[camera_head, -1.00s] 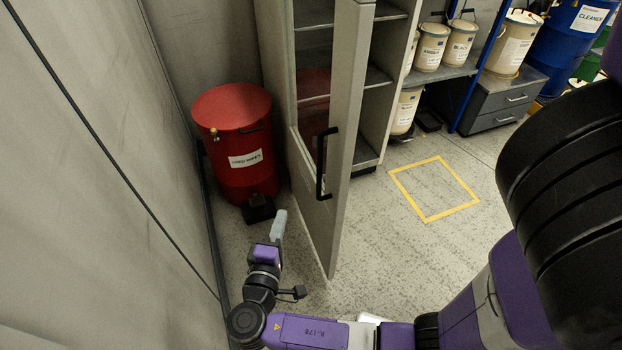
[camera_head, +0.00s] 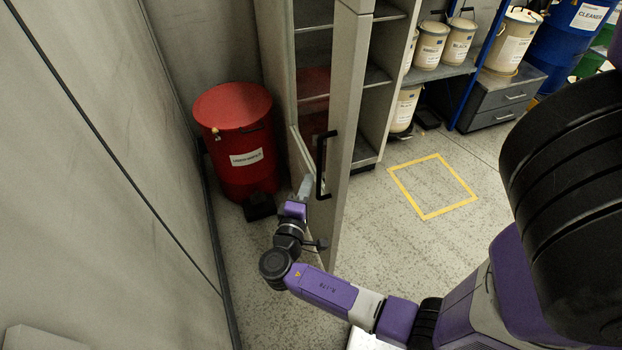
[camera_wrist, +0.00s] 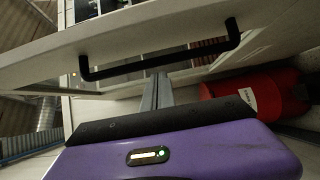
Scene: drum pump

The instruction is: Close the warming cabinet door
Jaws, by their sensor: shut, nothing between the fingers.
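The warming cabinet door (camera_head: 346,130) stands open, swung out toward me, with a glass pane and a black bar handle (camera_head: 322,165) on its face. Behind it the cabinet's open shelves (camera_head: 378,75) show. My gripper (camera_head: 305,186) is shut and empty, just left of the door near the lower end of the handle. In the wrist view the gripper's fingers (camera_wrist: 158,90) point at the door face, close to the handle (camera_wrist: 160,66). Whether the fingertips touch the door cannot be told.
A red waste bin (camera_head: 236,140) stands left of the door by the grey wall (camera_head: 90,180). A yellow floor square (camera_head: 432,187) lies clear at right. Pails (camera_head: 430,45) and a drawer unit (camera_head: 498,100) stand beyond it.

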